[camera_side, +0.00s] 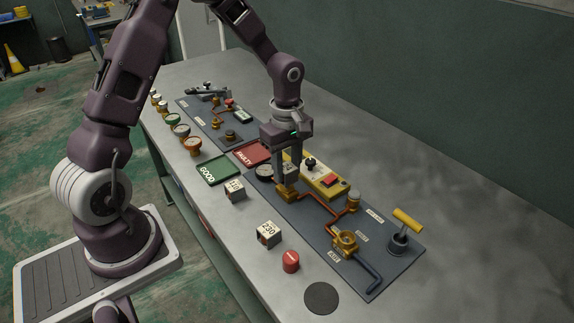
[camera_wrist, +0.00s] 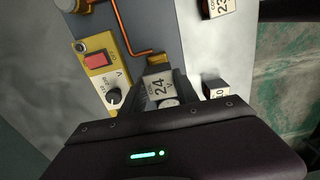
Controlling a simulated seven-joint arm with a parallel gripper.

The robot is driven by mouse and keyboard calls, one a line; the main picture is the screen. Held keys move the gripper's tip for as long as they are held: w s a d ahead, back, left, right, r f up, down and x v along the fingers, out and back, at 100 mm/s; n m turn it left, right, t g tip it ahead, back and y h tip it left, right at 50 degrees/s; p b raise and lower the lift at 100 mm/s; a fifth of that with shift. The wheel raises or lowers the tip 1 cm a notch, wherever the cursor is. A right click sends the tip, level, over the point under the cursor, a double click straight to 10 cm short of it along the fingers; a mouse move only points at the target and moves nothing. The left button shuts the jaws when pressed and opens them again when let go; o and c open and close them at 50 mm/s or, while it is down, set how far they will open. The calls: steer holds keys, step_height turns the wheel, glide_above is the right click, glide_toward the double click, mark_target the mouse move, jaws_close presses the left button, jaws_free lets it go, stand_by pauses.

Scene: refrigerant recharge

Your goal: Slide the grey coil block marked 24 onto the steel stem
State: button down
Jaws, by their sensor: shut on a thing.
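The grey coil block marked 24 (camera_wrist: 158,84) shows in the wrist view, its label facing the camera, between my fingers. My gripper (camera_side: 287,177) is shut on it and points down above the brass valve body (camera_side: 287,193) on the dark panel. In the side view my fingers mostly cover the block. I cannot make out the steel stem, and I cannot tell whether the block is around it or above it. A small pale round part (camera_wrist: 168,102) shows beside the block in the wrist view.
A yellow tester (camera_side: 323,180) and a round gauge (camera_side: 264,171) are close to my gripper. A block marked 230 (camera_side: 268,234), another block (camera_side: 235,190) and a red cap (camera_side: 291,262) stand on the bench. Green GOOD (camera_side: 217,170) and red FAULTY (camera_side: 251,152) trays lie nearby. Copper pipe (camera_side: 318,199) crosses the panel.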

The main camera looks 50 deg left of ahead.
steer(key=shift+f, duration=1.1)
steer(key=c, duration=0.5)
jaws_free()
steer(key=shift+r, duration=3.45)
steer(key=s+d+r+m+t, duration=0.25)
steer(key=s+r+m, duration=0.25)
steer(key=r, duration=0.4)
steer(key=s+d+r+m+t, duration=0.1)
steer(key=s+r+m, duration=0.1)
steer(key=s+m, duration=0.2)
steer(key=s+d+r+m+t, duration=0.1)
steer(key=s+d+r+m, duration=0.1)
steer(key=s+m, duration=0.2)
steer(key=s+d+r+m+t, duration=0.1)
steer(key=s+d+r+m, duration=0.1)
steer(key=s, duration=0.7)
steer(key=shift+s+d+r+m, duration=0.1)
steer(key=shift+r+m, duration=0.2)
steer(key=shift+m, duration=0.4)
steer(key=shift+s+r+m, duration=0.1)
steer(key=shift+r+m, duration=0.2)
steer(key=shift+m, duration=0.4)
